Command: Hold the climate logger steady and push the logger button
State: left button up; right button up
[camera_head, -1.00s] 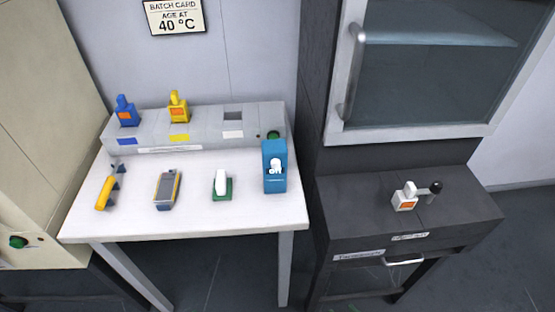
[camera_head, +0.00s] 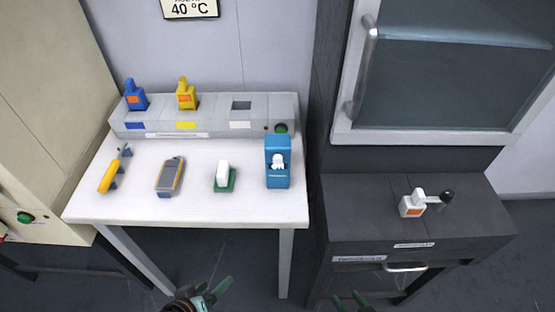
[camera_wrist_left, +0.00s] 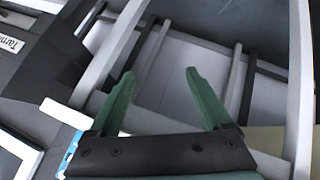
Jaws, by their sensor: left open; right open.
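A grey handheld device with yellow sides (camera_head: 170,176), which looks like the climate logger, lies on the white table (camera_head: 210,212), left of the middle. Its button is too small to make out. My left gripper (camera_head: 212,292) is at the bottom of the head view, in front of the table and apart from it. It also shows in the left wrist view (camera_wrist_left: 160,76), with its green fingers spread and nothing between them. My right gripper (camera_head: 348,299) is at the bottom edge, right of the table legs, open and empty.
On the table are a yellow-handled tool (camera_head: 108,176), a green stand with a white piece (camera_head: 224,177) and a blue dispenser (camera_head: 277,163). A dark cabinet (camera_head: 400,240) stands at right.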

pick_arm(q)
jog(key=w+d+r+n+g+h+p, duration=0.1)
jog(key=w+d+r+n+h, duration=0.1)
jog(key=w+r+n, duration=0.25)
jog(key=n+h+p, duration=0.2)
jog(key=n+h, duration=0.4)
jog(key=n, duration=1.1)
send_near(274, 176)
jog(key=f, duration=0.3)
jog(key=shift+w+f+m+t, duration=0.25)
jog(key=shift+w+f+t, duration=0.05)
jog(key=shift+f, duration=0.1)
jog(key=shift+w+r+n+h, duration=0.25)
jog(key=shift+w+n+h, duration=0.15)
jog(key=shift+w+n, duration=0.1)
jog(key=shift+w+d+f+b, duration=0.25)
jog(key=shift+d+b, duration=0.15)
jog(key=shift+b, duration=0.25)
jog(key=b+x, duration=0.3)
jog(key=x, duration=0.4)
jog(key=shift+r, duration=0.15)
jog(key=shift+x, duration=0.95)
jog(key=shift+w, duration=0.1)
grip_shut()
